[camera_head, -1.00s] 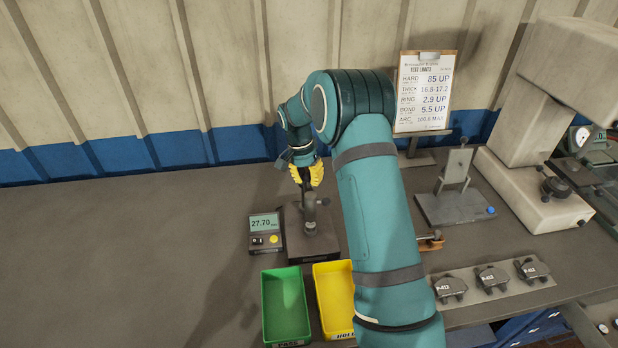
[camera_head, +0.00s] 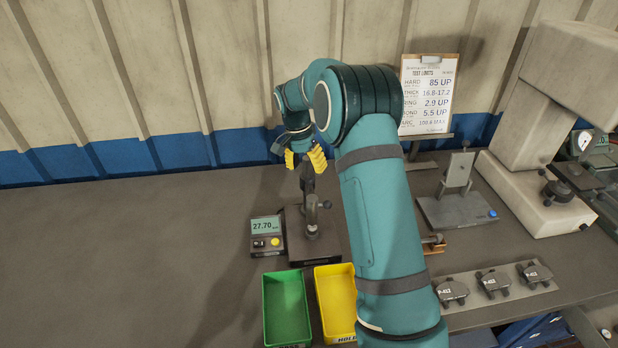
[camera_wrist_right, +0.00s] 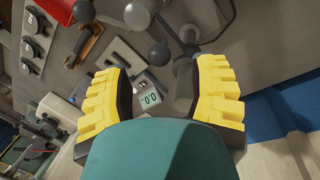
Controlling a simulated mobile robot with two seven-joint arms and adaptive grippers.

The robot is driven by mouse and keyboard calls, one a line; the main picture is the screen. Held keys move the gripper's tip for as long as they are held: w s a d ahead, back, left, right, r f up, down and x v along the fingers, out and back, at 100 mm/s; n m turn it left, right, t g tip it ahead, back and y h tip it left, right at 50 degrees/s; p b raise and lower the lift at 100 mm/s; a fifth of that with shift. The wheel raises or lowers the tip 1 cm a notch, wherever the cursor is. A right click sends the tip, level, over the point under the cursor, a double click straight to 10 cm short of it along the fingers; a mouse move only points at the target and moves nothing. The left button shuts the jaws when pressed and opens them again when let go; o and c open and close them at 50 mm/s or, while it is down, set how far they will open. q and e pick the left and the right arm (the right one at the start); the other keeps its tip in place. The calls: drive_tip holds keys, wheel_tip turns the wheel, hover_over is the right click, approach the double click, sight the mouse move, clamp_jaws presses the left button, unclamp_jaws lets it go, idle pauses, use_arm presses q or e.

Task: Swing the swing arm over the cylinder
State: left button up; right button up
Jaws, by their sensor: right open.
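A dark upright fixture (camera_head: 311,216) with knobs stands on a dark block base (camera_head: 313,252) left of my right arm; it appears to carry the swing arm, but I cannot tell the swing arm and cylinder apart for sure. My right gripper (camera_head: 303,160) is just above the fixture's top, its yellow fingers spread, holding nothing visible. In the right wrist view the open fingers (camera_wrist_right: 160,75) frame a grey cylindrical part (camera_wrist_right: 184,84) near the right finger and several round knobs (camera_wrist_right: 159,54) beyond. My left gripper is not in view. My right arm hides part of the bench.
A readout box (camera_head: 266,235) showing 27.70 stands left of the fixture. A green bin (camera_head: 270,318) and a yellow bin (camera_head: 322,303) lie in front. A tilted plate stand (camera_head: 457,207) and brake shoes on a strip (camera_head: 516,293) are at right. The bench's left side is clear.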

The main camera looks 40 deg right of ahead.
wheel_tip(320, 180, up, 7)
drive_tip(key=w, duration=0.1)
drive_tip(key=shift+a, duration=0.35)
